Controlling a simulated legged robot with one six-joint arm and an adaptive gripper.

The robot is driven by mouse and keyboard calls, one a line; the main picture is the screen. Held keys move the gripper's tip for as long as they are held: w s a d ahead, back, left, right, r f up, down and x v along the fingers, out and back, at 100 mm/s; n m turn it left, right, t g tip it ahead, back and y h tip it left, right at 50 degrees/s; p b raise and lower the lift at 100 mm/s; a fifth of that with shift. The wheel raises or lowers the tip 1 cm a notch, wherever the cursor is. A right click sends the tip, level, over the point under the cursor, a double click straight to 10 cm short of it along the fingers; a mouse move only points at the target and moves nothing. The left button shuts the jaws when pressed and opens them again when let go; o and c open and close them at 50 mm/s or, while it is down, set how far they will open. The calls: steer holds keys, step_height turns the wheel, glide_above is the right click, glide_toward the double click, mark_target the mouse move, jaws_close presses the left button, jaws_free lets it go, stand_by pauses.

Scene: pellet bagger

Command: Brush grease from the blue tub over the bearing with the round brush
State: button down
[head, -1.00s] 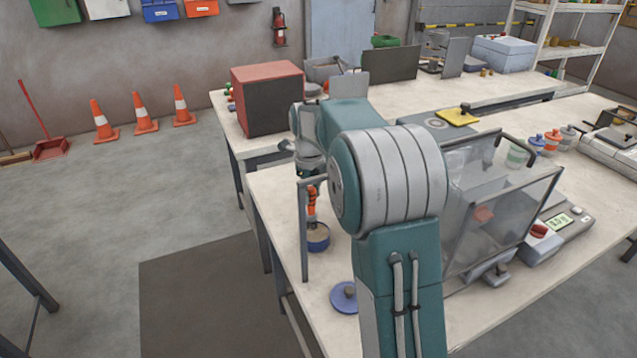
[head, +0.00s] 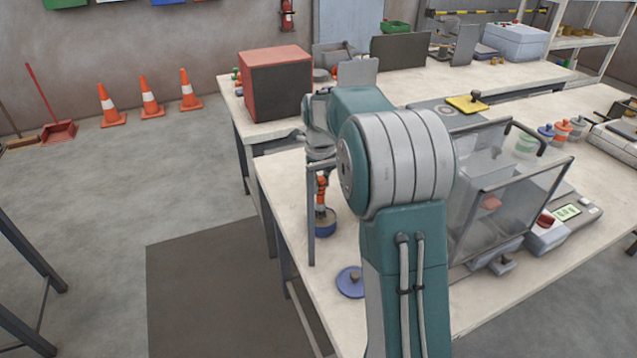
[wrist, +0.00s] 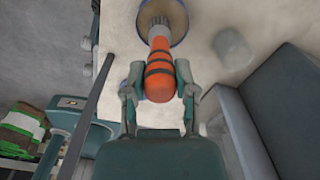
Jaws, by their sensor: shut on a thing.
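My gripper (wrist: 160,92) is shut on the orange, black-banded handle of the round brush (wrist: 159,68), its fingers on either side. The brush points down, its grey bristles at the mouth of the blue tub (wrist: 185,27), which has tan grease inside. How deep the bristles reach is hard to tell. In the head view the brush (head: 321,190) stands nearly upright above the blue tub (head: 325,229), near the bench's left edge. A round blue lid (head: 350,283) lies flat on the bench closer to me. I cannot make out the bearing for sure.
A thin grey post (head: 311,225) stands just left of the tub. A clear-panelled guard (head: 490,205) with a handle stands to the right. Bare benchtop lies around the lid.

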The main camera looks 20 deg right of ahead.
steer(key=shift+d+f, duration=0.15)
steer(key=shift+d, duration=0.4)
steer(key=shift+a+f, duration=0.15)
steer(key=shift+a, duration=0.35)
steer(key=shift+d+f, duration=0.15)
steer(key=shift+d, duration=0.15)
steer(key=shift+a+f, duration=0.1)
steer(key=shift+a, duration=0.05)
stand_by(0.3)
steer(key=shift+r, duration=3.6)
steer(key=shift+s, duration=0.15)
